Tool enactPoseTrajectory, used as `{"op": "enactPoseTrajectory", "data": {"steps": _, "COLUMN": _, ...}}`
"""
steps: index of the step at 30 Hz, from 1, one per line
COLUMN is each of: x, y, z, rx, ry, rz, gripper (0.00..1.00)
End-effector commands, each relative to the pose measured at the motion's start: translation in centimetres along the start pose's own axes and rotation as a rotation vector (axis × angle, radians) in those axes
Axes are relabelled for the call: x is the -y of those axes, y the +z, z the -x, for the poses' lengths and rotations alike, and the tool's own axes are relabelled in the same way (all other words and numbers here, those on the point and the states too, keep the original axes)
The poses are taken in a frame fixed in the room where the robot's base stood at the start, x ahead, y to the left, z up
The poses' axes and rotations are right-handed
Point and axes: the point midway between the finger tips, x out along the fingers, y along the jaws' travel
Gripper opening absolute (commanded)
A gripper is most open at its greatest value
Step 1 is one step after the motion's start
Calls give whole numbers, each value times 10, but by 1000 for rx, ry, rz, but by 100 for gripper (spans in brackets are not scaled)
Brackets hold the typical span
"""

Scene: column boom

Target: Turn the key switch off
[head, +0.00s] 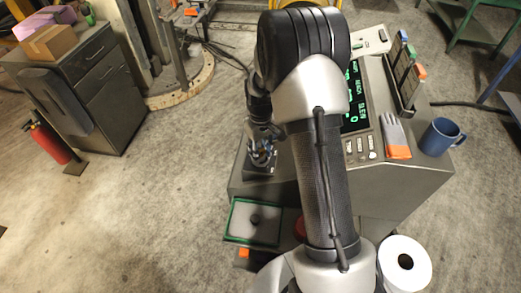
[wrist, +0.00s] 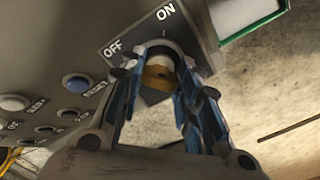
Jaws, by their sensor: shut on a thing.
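The key switch has a dark plate (wrist: 137,42) marked OFF on the left and ON at the upper right in the wrist view. A round pale collar (wrist: 160,48) sits on the plate, with a brass-coloured key (wrist: 158,76) in front of it. My gripper (wrist: 160,84) is shut on the key, one blue-padded finger on each side. The fingers partly hide the key, and I cannot tell which label it points to. In the head view my gripper (head: 262,155) is at the console's left edge, and my arm hides much of the console.
The console (head: 415,185) carries a display (head: 356,100), a glove (head: 395,135) and a blue mug (head: 441,137). In the wrist view a blue RESET button (wrist: 76,83) and several other buttons lie left of my fingers. A green-rimmed tray (head: 233,222) juts out at the console's front.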

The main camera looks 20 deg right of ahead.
Motion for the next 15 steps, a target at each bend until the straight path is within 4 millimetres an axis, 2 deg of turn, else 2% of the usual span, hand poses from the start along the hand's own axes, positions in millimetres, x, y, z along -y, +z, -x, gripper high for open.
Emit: {"op": "enactPoseTrajectory", "data": {"steps": 15, "x": 0, "y": -1, "z": 0, "rx": -2, "ry": 1, "rz": 38, "gripper": 7}}
